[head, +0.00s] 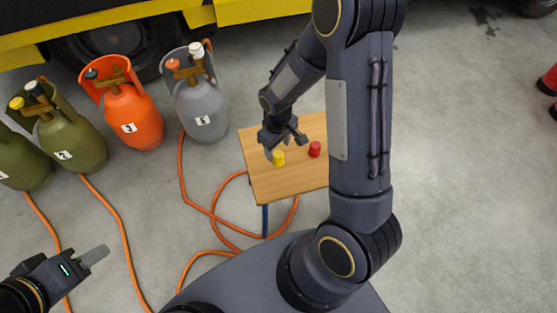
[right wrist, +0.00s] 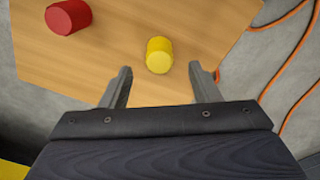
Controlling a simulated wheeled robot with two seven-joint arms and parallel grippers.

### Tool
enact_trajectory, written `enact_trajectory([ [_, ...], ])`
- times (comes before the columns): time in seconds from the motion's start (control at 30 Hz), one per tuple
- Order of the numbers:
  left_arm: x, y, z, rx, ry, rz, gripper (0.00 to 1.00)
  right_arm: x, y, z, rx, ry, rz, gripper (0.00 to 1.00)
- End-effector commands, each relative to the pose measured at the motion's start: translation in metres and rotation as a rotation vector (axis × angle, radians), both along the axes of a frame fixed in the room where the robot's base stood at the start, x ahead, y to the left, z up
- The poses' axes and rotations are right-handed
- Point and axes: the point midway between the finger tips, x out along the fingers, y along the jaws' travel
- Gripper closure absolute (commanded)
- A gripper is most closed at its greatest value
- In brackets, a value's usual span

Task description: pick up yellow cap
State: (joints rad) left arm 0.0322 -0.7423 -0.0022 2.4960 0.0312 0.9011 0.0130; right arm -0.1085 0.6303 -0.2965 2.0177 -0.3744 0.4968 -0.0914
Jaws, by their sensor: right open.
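The yellow cap (head: 279,159) stands on the small wooden table (head: 287,186), just in front of my right gripper (head: 284,149). In the right wrist view the yellow cap (right wrist: 159,54) is just ahead of the open fingers of my right gripper (right wrist: 160,70), roughly centred between their tips. The gap between the fingers holds nothing. My left gripper (head: 93,256) is at the lower left, over the floor, far from the table. Its fingers show edge-on, so its opening cannot be told.
A red cap (head: 315,149) stands to the right of the yellow one; it also shows in the right wrist view (right wrist: 68,17). An orange cylinder (head: 132,115), a grey cylinder (head: 201,108) and green cylinders (head: 70,145) stand at left. Orange hoses (head: 182,180) cross the floor.

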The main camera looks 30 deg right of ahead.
Motion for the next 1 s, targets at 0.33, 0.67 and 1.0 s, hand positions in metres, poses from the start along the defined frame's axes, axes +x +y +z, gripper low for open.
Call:
enact_trajectory([
  [0.33,0.000,0.000,-0.022,0.000,0.000,0.000,0.64,-0.001,-0.002,-0.045,0.000,0.004,-0.002,0.44],
  [0.67,0.000,0.000,-0.025,0.000,0.000,0.000,0.64,0.000,-0.001,-0.058,0.001,0.000,-0.002,0.44],
  [1.0,0.000,0.000,-0.025,0.000,0.000,0.000,0.64,0.000,-0.001,-0.057,0.001,0.000,-0.002,0.86],
])
